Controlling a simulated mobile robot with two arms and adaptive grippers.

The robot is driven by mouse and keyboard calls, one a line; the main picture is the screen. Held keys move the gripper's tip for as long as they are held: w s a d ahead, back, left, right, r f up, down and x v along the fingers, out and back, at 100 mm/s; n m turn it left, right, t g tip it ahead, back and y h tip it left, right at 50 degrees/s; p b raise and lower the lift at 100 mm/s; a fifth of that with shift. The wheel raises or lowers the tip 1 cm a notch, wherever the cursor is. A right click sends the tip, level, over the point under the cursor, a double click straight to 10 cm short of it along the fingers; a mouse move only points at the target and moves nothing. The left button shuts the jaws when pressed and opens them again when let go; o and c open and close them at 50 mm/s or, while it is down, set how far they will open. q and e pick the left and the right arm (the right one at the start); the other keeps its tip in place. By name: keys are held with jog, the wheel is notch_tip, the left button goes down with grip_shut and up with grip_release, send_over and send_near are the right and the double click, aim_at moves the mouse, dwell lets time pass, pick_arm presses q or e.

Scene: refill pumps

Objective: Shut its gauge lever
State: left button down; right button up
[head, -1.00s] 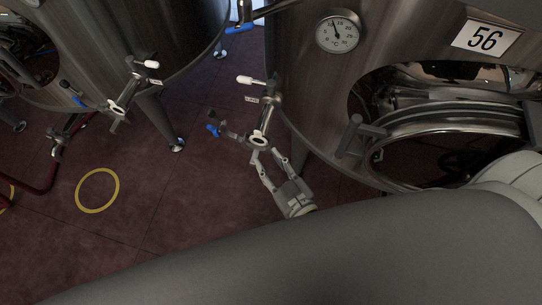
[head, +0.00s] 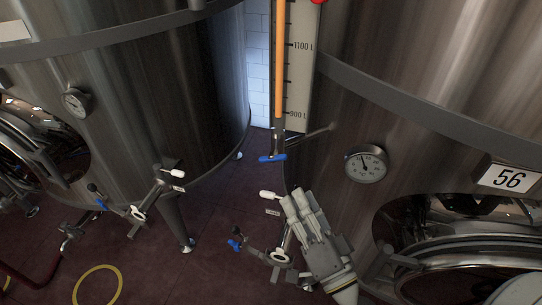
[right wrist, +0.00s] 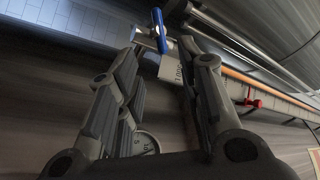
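The gauge lever (head: 272,157) is a blue handle at the foot of the gauge, an orange tube (head: 280,60) beside a litre scale, left of tank 56 (head: 430,120). It lies crosswise to the tube in the head view. My right gripper (head: 297,194) points up, below and right of the lever, apart from it in this view. In the right wrist view, the blue lever (right wrist: 161,30) shows ahead, between and beyond the fingertips (right wrist: 165,62). The fingers are spread with nothing held between them. My left gripper is out of view.
A white-handled lever (head: 268,195) with a tag is close left of my right gripper. A lower valve with a blue handle (head: 235,243) is below. A dial gauge (head: 367,163) and a round hatch are on tank 56. Another tank (head: 130,100) stands left.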

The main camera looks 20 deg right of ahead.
aim_at(273, 158)
jog(key=p+x, duration=0.4)
jog(key=x, duration=0.6)
jog(key=shift+w+r, duration=0.2)
jog(key=shift+w, duration=0.15)
grip_shut()
